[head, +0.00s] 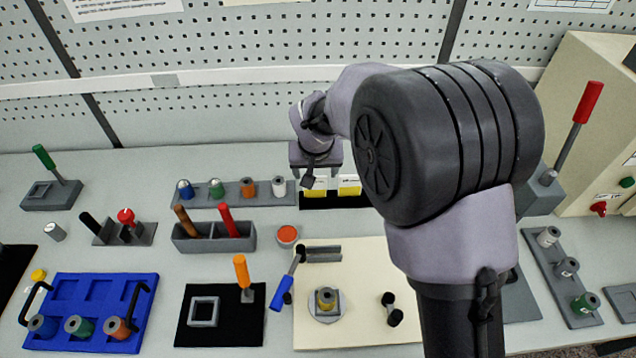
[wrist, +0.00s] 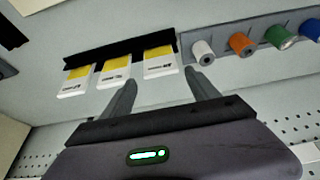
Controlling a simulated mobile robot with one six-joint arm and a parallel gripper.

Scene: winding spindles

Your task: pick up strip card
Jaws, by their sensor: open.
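Strip cards with yellow and white faces sit in a row on a black holder (wrist: 118,45). The wrist view shows three of them: a left card (wrist: 76,80), a middle card (wrist: 114,72) and a right card (wrist: 160,63). My gripper (wrist: 160,77) is open and empty, its fingers pointing towards the right card with one finger to each side of it in the picture. In the head view my gripper (head: 308,180) hangs by the card row, where two cards show, one partly behind it (head: 316,191) and one to its right (head: 349,185). My arm may hide the third.
A grey rack (head: 235,195) with several coloured spools stands directly left of the cards. A grey bin (head: 213,238) with red and brown handles, an orange-topped cup (head: 288,235) and a cream board (head: 365,265) lie nearer. A pegboard wall (head: 270,45) rises behind.

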